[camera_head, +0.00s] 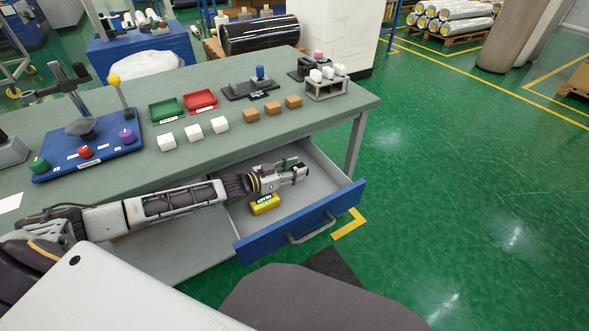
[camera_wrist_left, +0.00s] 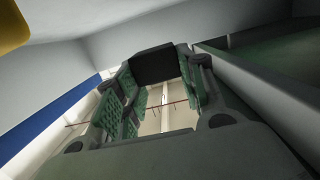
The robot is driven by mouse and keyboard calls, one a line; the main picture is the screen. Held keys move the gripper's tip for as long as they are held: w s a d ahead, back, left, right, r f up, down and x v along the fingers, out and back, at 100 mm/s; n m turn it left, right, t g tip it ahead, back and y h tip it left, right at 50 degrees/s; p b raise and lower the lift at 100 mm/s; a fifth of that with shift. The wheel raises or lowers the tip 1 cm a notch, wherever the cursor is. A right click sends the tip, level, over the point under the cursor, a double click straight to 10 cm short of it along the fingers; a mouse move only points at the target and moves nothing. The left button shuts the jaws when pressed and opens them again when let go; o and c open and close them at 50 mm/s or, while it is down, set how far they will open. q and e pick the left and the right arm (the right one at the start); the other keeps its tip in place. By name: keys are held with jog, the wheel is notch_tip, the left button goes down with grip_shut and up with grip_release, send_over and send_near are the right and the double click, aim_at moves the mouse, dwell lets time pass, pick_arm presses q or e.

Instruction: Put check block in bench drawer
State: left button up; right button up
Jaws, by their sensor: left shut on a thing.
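My left gripper (camera_head: 291,171) reaches over the open bench drawer (camera_head: 312,225). It is shut on a small dark block (camera_wrist_left: 155,66), which shows between the green-padded fingers in the left wrist view. In the head view this dark block (camera_head: 299,173) is at the fingertips, mostly hidden by them. I cannot read a label on it. A yellow block (camera_head: 264,204) with a dark label lies on the drawer floor, just below my left wrist and apart from the fingers. Its edge also shows at the top left of the left wrist view (camera_wrist_left: 12,25). My right gripper is not in view.
The drawer has a blue front with a handle (camera_head: 312,229). On the green bench top (camera_head: 240,136) stand white cubes (camera_head: 194,132), brown blocks (camera_head: 272,108), green and red trays (camera_head: 201,101), a small rack (camera_head: 326,88) and a blue fixture board (camera_head: 88,160). The drawer's right part is clear.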

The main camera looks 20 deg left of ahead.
pick_arm(q)
jog(key=o, duration=1)
jog(key=shift+r, duration=0.15)
